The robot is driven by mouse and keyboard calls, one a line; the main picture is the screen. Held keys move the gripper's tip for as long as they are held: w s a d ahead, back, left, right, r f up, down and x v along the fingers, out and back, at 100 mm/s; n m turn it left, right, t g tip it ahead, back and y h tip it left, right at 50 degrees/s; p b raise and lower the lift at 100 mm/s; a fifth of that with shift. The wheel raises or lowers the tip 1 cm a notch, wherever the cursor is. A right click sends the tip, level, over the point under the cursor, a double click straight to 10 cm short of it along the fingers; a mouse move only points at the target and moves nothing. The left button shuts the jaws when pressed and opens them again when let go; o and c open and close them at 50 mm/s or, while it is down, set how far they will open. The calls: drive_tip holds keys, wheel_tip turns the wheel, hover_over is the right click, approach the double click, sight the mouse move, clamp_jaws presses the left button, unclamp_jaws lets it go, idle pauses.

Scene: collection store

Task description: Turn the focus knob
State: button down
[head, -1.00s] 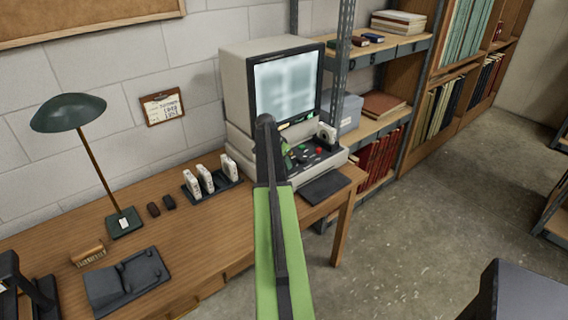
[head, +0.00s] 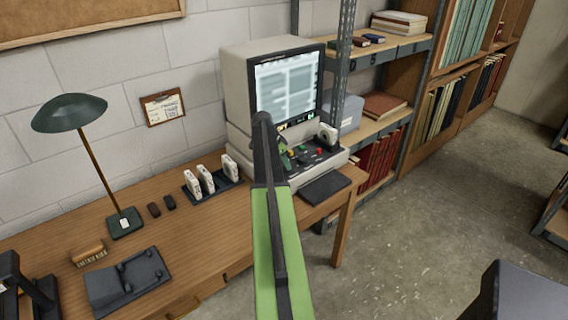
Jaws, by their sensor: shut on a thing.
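The microfilm reader (head: 236,88) stands on the wooden desk, a beige unit with a lit screen (head: 287,84). The screen shows pale blocks of text, still somewhat soft. Its control panel (head: 326,160) has small coloured buttons, including a red one (head: 320,152). My gripper (head: 287,161) is at the left part of this panel, mostly behind my own green and dark arm. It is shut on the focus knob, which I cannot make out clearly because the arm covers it.
A white reel (head: 327,134) sits at the panel's right. Several white boxes stand in a dark rack (head: 222,189) left of the reader. A green lamp (head: 70,112) and a dark stand (head: 128,280) are further left. Metal shelving (head: 340,70) rises close behind on the right.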

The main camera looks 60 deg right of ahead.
drive_tip(key=c, duration=1)
unclamp_jaws()
drive_tip(key=shift+c, duration=0.2)
drive_tip(key=p+v, duration=1.6)
drive_tip(key=v, duration=0.1)
drive_tip(key=shift+a, duration=0.2)
drive_tip(key=shift+r, duration=0.1)
